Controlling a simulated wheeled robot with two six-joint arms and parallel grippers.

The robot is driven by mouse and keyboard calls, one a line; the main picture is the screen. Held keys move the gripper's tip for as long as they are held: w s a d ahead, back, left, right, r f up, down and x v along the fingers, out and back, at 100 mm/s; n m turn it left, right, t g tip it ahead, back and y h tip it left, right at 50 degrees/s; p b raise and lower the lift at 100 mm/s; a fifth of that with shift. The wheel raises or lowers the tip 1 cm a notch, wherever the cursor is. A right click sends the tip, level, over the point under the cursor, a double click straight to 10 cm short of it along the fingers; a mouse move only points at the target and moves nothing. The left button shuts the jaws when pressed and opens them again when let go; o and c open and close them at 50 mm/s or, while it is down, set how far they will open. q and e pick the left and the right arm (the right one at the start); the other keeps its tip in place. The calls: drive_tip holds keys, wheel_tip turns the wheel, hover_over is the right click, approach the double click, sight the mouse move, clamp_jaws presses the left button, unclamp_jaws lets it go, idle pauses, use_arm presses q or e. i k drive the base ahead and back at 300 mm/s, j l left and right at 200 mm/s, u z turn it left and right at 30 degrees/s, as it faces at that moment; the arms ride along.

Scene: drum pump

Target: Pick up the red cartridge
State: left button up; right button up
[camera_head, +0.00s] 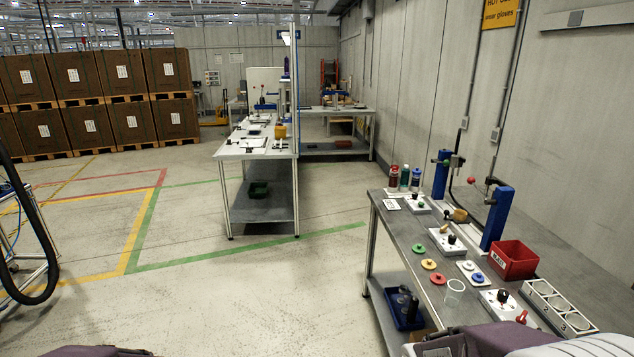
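A red cylinder with a dark cap (394,177), which looks like the red cartridge, stands upright at the far left end of the workbench (407,240) on the right. All are small in the picture. Neither of my grippers can be made out. Only dark arm parts show along the bottom edge, well short of the red cartridge.
Round coloured discs, knobbed white plates, a clear cup (455,292), a red bin (512,260), a white rack with round openings (557,307) and two blue posts (497,218) occupy the bench. A blue bin (403,308) sits on its lower shelf. The floor to its left is open.

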sight(392, 182)
drive_tip(key=i+j, duration=0.1)
drive_tip(key=i, duration=2.45)
drive_tip(key=i+z, duration=0.45)
drive_tip(key=i+j+z, duration=0.2)
drive_tip(key=i+z, duration=0.2)
drive_tip(key=i, duration=0.15)
drive_tip(key=i+j+z, duration=0.3)
drive_tip(key=i+z, duration=0.15)
drive_tip(key=i+j, duration=0.4)
